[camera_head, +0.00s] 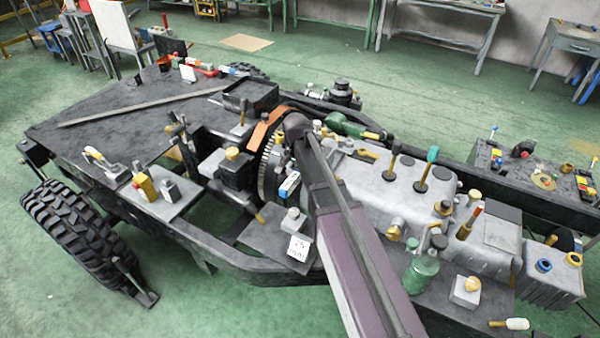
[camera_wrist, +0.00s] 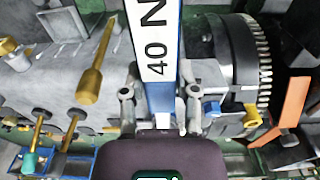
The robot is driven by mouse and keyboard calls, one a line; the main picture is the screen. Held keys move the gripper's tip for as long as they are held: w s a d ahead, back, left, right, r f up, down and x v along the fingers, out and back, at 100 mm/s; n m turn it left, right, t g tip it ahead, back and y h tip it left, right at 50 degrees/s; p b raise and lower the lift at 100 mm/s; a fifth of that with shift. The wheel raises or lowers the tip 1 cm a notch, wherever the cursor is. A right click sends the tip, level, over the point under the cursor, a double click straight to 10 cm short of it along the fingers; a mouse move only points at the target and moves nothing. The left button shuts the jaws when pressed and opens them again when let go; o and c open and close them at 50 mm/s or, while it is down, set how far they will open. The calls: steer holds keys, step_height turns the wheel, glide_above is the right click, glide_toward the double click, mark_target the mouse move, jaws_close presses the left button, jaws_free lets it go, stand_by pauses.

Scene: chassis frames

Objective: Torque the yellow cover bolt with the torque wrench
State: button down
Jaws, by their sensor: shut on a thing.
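My gripper (camera_wrist: 161,98) is shut on the torque wrench (camera_wrist: 155,45), a blue bar with a white label reading "40 N". In the wrist view the wrench runs from between the fingers up to the top edge. A blue and white piece, probably the same wrench, shows beside the arm in the head view (camera_head: 289,185). My gripper is mostly hidden behind my arm there. A small yellow piece (camera_wrist: 211,108) shows just right of the right finger, apart from the wrench. I cannot tell whether it is the yellow cover bolt, as several yellowish parts are in view.
A toothed flywheel (camera_head: 267,168) and an orange strap (camera_head: 262,130) stand close to the arm. A white "25" card (camera_head: 299,247) lies at the chassis edge. The engine block (camera_head: 440,220) carries several upright tools. Green floor (camera_head: 200,310) is clear in front.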

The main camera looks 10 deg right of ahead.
steer(key=shift+f+b, duration=0.5)
stand_by(1.1)
steer(key=shift+w+a, duration=0.1)
stand_by(0.5)
steer(key=shift+w+a+m, duration=1)
steer(key=shift+a+m, duration=0.05)
steer(key=shift+m, duration=0.35)
